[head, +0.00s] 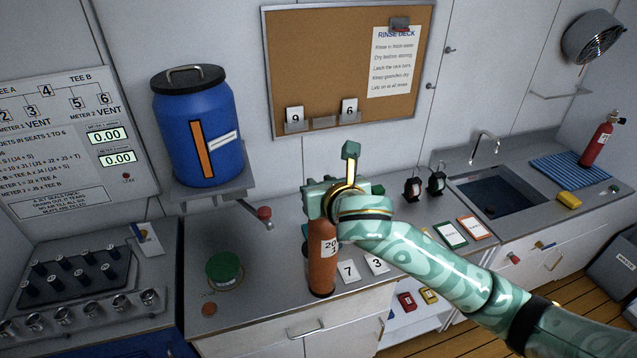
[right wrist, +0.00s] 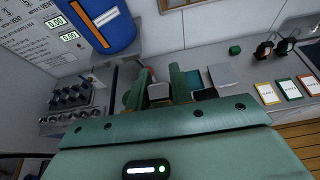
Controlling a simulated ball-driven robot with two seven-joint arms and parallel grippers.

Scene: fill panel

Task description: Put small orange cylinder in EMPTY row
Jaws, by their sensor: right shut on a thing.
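An orange cylinder (head: 322,262) with a white label showing "20" stands upright at the front of the middle counter in the head view. My right gripper (head: 328,200) is around its upper end and shut on it. I cannot tell whether the cylinder's base touches the counter. In the right wrist view my right gripper's green fingers (right wrist: 167,86) show, but the cylinder between them is mostly hidden. I cannot read an EMPTY row label in either view. My left gripper is not in view.
A blue barrel (head: 200,135) sits on a wall shelf with a red-handled tap (head: 264,213) below. A green-capped jar (head: 224,268) stands on the counter at left. Cards 7 (head: 348,271) and 3 (head: 376,264) lie right of the cylinder. A sink (head: 503,190) is farther right.

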